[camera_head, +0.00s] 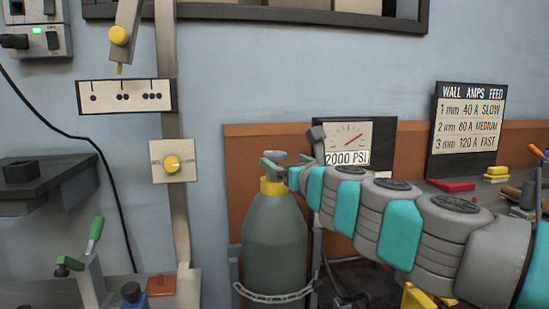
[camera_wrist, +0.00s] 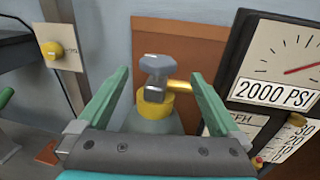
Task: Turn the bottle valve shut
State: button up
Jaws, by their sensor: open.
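The gas bottle (camera_head: 275,235) is a grey-green cylinder with a yellow collar (camera_head: 271,187), standing upright against the wall with a chain around it. Its grey valve (camera_wrist: 156,72) sits on top, above the yellow collar in the wrist view, with a yellow outlet pointing right. My gripper (camera_wrist: 160,74) is open, its two green fingers to the left and right of the valve, with gaps showing on both sides. In the head view my gripper (camera_head: 270,163) reaches in from the right at the bottle top and partly hides the valve.
A gauge (camera_head: 352,142) reading 2000 PSI stands just right of the bottle, close to my arm. A sign board (camera_head: 467,118) and a cluttered bench are further right. A grey post with a yellow knob (camera_head: 172,163) stands left.

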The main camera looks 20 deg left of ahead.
aim_at(279, 158)
jog(key=shift+x, duration=3.35)
jog(key=shift+a, duration=0.1)
jog(key=c, duration=1.3)
jog(key=shift+c, duration=0.2)
